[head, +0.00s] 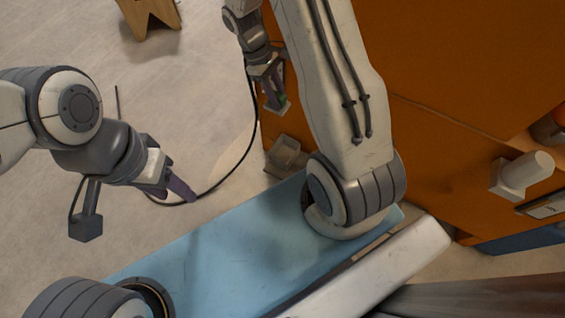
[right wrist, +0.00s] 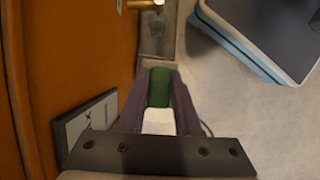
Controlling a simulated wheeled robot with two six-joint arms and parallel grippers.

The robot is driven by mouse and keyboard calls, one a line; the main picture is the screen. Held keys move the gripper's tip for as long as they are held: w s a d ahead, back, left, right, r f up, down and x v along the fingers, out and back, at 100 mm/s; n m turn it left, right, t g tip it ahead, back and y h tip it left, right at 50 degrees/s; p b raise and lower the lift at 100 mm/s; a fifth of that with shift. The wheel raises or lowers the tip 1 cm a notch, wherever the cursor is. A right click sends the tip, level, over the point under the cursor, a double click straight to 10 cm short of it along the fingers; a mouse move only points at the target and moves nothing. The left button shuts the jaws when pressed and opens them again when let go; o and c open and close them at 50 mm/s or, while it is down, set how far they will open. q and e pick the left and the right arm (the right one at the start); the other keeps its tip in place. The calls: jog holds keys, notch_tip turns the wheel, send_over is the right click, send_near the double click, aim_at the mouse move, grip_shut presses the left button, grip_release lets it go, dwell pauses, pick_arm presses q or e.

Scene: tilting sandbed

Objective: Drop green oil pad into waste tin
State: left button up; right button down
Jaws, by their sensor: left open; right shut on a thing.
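The green oil pad (right wrist: 159,88) is between the two dark fingers of my right gripper (right wrist: 160,80) in the right wrist view. The same gripper (head: 273,97) shows in the head view, shut on the pad, which is a small green patch (head: 282,98) there. It is beside the orange panel. A small grey open box (head: 286,155), which may be the waste tin, stands lower in the head view, apart from the gripper; its inside is hardly visible. My left gripper (head: 178,190) is open and empty above the floor at the left.
A large orange panel (head: 430,60) fills the right, with a pale knob-like fitting (head: 522,172) on it. A black cable (head: 238,160) curves over the pale floor. A wooden stand (head: 148,15) is at the top left. A brass fitting (right wrist: 145,5) shows in the wrist view.

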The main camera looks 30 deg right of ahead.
jog(key=d+f+n+b, duration=0.1)
jog(key=f+n+b, duration=0.1)
jog(key=f+b, duration=0.6)
jog(key=s+d+f+n+t+h+b, duration=0.1)
jog(key=d+f+n+b, duration=0.1)
jog(key=f+b, duration=0.7)
notch_tip(320, 180, down, 4)
jog(key=shift+s+d+n+h, duration=0.2)
jog(key=shift+d+n+h, duration=0.1)
jog(key=shift+n, duration=0.2)
jog(key=c, duration=0.5)
grip_release()
jog(key=shift+c, duration=0.2)
jog(key=p+v, duration=0.6)
jog(key=v, duration=0.4)
jog(key=shift+r+p, duration=0.3)
jog(key=shift+p, duration=0.1)
